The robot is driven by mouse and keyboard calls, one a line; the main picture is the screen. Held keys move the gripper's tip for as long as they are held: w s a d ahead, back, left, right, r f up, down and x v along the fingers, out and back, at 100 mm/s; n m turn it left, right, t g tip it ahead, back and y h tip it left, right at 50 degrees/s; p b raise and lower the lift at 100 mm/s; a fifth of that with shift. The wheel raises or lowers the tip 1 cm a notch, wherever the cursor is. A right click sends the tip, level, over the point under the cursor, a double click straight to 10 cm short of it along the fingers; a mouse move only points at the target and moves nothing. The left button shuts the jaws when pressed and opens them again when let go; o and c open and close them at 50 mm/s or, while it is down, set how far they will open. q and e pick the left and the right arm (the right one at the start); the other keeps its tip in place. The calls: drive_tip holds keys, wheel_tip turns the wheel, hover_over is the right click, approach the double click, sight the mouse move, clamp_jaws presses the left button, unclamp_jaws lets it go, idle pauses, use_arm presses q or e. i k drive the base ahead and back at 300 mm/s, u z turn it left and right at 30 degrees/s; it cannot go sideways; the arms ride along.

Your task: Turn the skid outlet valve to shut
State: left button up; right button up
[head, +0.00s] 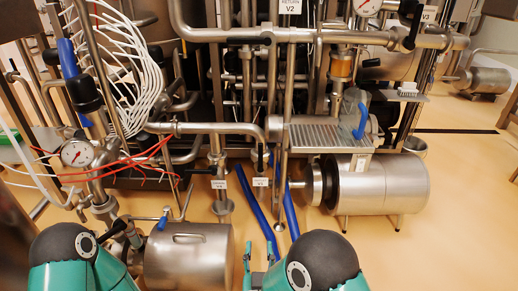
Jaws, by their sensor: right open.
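Several valves sit on the steel pipework, and I cannot tell for sure which one is the skid outlet valve. One low valve with a dark handle (200,172) stands by a small white tag (219,184) whose text is too small to read. Another low valve (261,160) hangs on a downpipe, with a tag (260,182) that seems to read V1. My right gripper (259,255) is at the bottom centre, open and empty, with its teal fingers apart below these valves and clear of them. My left arm shows at the bottom left, but its gripper is not visible.
Blue hoses (291,210) stand close to my right gripper. A steel motor (382,186) lies at right and a steel cylinder (188,262) at lower left. A gauge (77,153) and red wires are at left. Yellow floor (460,220) is clear at right.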

sight(260, 167)
drive_tip(key=i, duration=1)
